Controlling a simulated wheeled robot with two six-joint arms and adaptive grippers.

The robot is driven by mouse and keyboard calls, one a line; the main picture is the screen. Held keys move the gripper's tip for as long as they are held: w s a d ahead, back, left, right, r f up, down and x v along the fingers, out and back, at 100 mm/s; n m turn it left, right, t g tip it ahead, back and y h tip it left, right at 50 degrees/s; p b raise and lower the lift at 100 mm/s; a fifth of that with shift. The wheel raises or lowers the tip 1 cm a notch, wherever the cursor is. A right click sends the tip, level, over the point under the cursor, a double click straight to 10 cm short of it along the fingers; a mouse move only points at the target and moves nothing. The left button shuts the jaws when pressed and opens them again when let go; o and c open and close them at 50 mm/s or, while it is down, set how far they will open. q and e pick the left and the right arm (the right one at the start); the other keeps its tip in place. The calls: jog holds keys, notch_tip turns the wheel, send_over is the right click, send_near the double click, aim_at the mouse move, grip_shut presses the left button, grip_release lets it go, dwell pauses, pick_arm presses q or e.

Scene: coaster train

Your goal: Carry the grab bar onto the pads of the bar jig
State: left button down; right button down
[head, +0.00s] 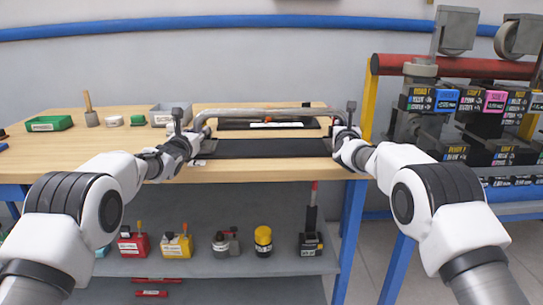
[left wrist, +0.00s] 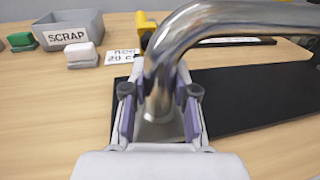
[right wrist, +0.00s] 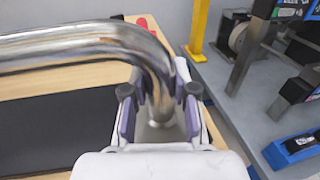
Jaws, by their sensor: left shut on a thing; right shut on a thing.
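The grab bar (head: 268,112) is a bent, shiny steel tube with its two ends turned down; it spans between my grippers over the front of the bench. My left gripper (head: 194,132) is shut on its left leg, also seen in the left wrist view (left wrist: 158,105). My right gripper (head: 343,132) is shut on its right leg, also seen in the right wrist view (right wrist: 160,105). A low black fixture (head: 262,125) behind the bar is probably the bar jig; its pads cannot be made out. I cannot tell whether the bar touches anything below.
A black mat (head: 262,148) lies along the bench's front edge. A grey SCRAP bin (left wrist: 70,28), a white block (left wrist: 81,54) and a green tray (head: 49,123) stand to the left. A rack (head: 486,105) of labelled black boxes stands right of the bench.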

pick_arm(q)
jog(key=c, duration=1.1)
grip_release()
jog(key=shift+f, duration=0.15)
jog(key=shift+c, duration=0.2)
pick_arm(e)
jog(key=c, duration=1.1)
grip_release()
jog(key=shift+f, duration=0.1)
jog(key=shift+c, duration=0.2)
pick_arm(q)
jog(key=shift+o, duration=1.1)
jog(key=shift+s, duration=0.1)
pick_arm(e)
jog(key=shift+o, duration=1.1)
jog(key=shift+s, duration=0.1)
pick_arm(q)
jog(key=shift+s, duration=0.1)
pick_arm(e)
jog(key=shift+s, duration=0.1)
pick_arm(q)
jog(key=shift+s+a, duration=0.1)
jog(key=shift+s, duration=0.2)
jog(key=s+a, duration=0.2)
jog(key=s, duration=0.9)
pick_arm(e)
jog(key=s+a, duration=0.2)
jog(key=s, duration=0.9)
jog(key=shift+s+a, duration=0.15)
jog(key=shift+s, duration=0.2)
